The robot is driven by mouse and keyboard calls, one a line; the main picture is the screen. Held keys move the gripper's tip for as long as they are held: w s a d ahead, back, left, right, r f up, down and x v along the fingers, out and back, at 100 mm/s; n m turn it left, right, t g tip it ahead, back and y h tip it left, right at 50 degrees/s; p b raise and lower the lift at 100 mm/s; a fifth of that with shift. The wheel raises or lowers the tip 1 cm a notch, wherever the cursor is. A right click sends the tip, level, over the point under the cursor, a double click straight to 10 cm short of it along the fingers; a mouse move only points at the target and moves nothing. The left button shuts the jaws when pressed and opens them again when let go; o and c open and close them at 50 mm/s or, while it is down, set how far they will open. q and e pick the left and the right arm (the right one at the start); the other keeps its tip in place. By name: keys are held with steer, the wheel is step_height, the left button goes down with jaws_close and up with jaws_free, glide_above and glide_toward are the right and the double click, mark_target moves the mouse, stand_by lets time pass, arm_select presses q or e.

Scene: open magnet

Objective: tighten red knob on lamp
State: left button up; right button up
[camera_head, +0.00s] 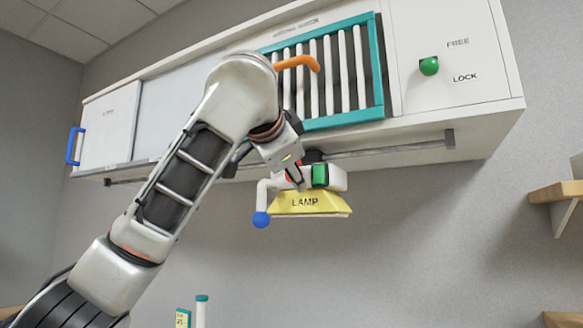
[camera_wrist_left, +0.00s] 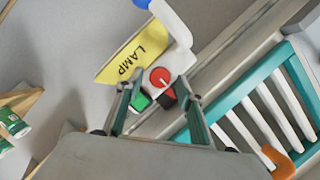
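The yellow lamp (camera_head: 305,203), marked LAMP, hangs under the wall cabinet. In the head view the gripper (camera_head: 296,180) largely hides the knob. My right gripper is not in view.
A rail (camera_head: 390,148) runs under the cabinet. Above is a teal-framed rack (camera_head: 344,121) with white bars and an orange handle (camera_head: 299,63). A green FREE/LOCK knob (camera_head: 429,66) is at right. Wooden shelves (camera_head: 556,192) stand at the right edge. Space below the lamp is clear.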

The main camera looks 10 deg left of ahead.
arm_select(q)
jaws_close()
stand_by(0.3)
steer(key=shift+f+m+t+h+b, duration=0.2)
steer(key=shift+m+t, duration=0.65)
steer(key=shift+m, duration=2.05)
steer(key=shift+f+m+t+h+b, duration=0.2)
steer(key=shift+m+t, duration=0.7)
steer(key=shift+m, duration=2)
steer(key=shift+f+m+t+b, duration=0.3)
steer(key=shift+m+t, duration=0.55)
steer(key=shift+m, duration=2.05)
